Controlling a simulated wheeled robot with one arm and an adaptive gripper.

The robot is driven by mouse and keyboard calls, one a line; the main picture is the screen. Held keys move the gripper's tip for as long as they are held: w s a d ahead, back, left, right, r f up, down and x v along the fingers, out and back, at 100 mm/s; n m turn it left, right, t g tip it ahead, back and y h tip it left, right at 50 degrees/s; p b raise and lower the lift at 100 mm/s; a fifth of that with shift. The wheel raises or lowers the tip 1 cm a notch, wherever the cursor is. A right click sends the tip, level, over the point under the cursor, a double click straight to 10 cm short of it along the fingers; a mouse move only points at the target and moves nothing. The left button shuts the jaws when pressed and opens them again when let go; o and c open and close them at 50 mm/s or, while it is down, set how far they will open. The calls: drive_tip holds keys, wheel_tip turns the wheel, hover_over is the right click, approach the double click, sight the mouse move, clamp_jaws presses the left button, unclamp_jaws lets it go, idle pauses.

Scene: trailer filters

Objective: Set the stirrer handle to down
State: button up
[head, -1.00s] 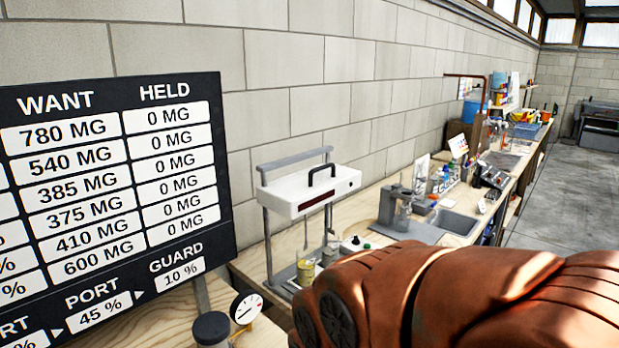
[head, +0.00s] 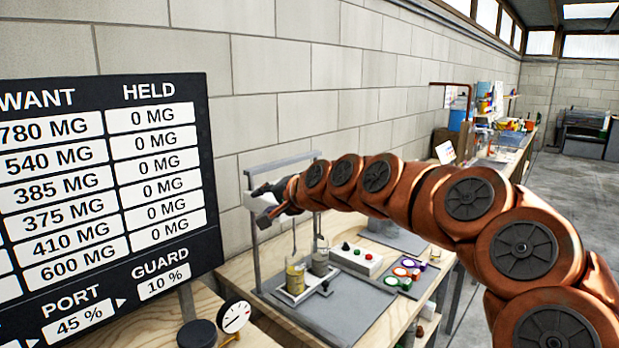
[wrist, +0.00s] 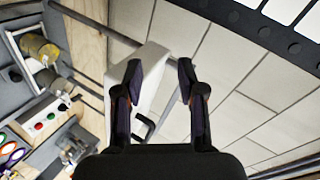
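The stirrer is a grey two-post stand with a white head (head: 252,201), mostly hidden behind my gripper in the head view. Thin rods hang from it towards two beakers, one holding yellowish liquid (head: 295,277) and one grey (head: 320,262). My gripper (head: 262,204) is at the head's height, in front of it. In the wrist view my gripper (wrist: 159,67) is open, its fingers apart. The white head (wrist: 156,72) shows between and behind the fingers. Nothing is held.
A white control box (head: 356,258) with red and green buttons and several coloured rings (head: 408,268) sit on the bench right of the stand. A dark board (head: 100,180) and a round gauge (head: 235,316) stand at left. The block wall is close behind.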

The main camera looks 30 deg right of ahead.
drive_tip(key=w+d+r+m+t+h, duration=0.1)
drive_tip(key=w+d+m+t+h, duration=0.15)
drive_tip(key=d, duration=0.65)
drive_tip(key=w+d+r+m+t+h, duration=0.15)
drive_tip(key=d+m, duration=0.25)
drive_tip(key=d, duration=0.5)
drive_tip(key=shift+g, duration=0.4)
drive_tip(key=shift+w+d+f+p, duration=0.15)
drive_tip(key=shift+w+f, duration=0.1)
drive_tip(key=shift+w, duration=1)
drive_tip(key=shift+w+a+f+p, duration=0.1)
drive_tip(key=shift+w+f+p, duration=0.15)
drive_tip(key=shift+w, duration=0.95)
drive_tip(key=shift+w+d+f+p, duration=0.1)
drive_tip(key=shift+w+f, duration=0.2)
drive_tip(key=shift+w, duration=0.95)
clamp_jaws()
